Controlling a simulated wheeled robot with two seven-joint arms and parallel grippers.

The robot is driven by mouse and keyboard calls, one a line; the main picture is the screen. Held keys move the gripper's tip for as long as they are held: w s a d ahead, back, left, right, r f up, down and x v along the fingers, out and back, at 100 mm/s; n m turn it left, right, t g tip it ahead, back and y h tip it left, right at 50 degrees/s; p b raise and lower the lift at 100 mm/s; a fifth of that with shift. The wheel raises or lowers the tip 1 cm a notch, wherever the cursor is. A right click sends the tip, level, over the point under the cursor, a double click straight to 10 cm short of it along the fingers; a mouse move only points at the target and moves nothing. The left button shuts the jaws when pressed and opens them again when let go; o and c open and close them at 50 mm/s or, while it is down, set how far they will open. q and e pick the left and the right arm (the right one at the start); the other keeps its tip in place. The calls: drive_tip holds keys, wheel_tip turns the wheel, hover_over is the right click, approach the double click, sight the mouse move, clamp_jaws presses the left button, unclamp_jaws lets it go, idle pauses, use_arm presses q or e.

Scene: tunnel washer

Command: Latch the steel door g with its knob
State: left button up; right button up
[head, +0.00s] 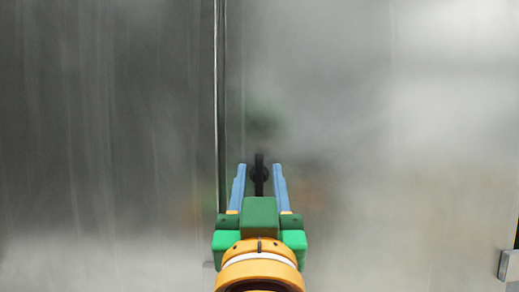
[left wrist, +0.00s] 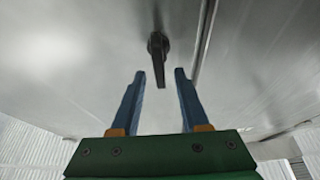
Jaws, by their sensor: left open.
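The steel door (head: 400,120) fills the right side of the head view, its left edge along a vertical seam. A small black knob (head: 259,170) with a narrow lever sits on it just right of the seam, the lever in line with the seam. My left gripper (head: 258,168) is open, its blue fingers on either side of the knob in the picture. In the left wrist view the knob (left wrist: 158,50) shows beyond the fingers, the lever's end between the fingertips (left wrist: 159,73). I see no contact. My right gripper is out of view.
A flat steel panel (head: 105,130) lies left of the seam (head: 219,90). A small metal fitting (head: 508,265) shows at the door's lower right edge. In the left wrist view, pale ribbed surfaces show at the lower corners. The door's face around the knob is otherwise clear.

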use_arm(q)
drive_tip(key=shift+w+r, duration=0.4)
drive_tip(key=shift+w, duration=0.1)
drive_tip(key=shift+w+f, duration=0.2)
drive_tip(key=shift+w, duration=0.3)
drive_tip(key=shift+w+f, duration=0.2)
drive_tip(key=shift+w, duration=0.25)
drive_tip(key=shift+s+r, duration=0.1)
drive_tip(key=shift+s, duration=0.2)
clamp_jaws()
drive_tip(key=shift+w, duration=0.1)
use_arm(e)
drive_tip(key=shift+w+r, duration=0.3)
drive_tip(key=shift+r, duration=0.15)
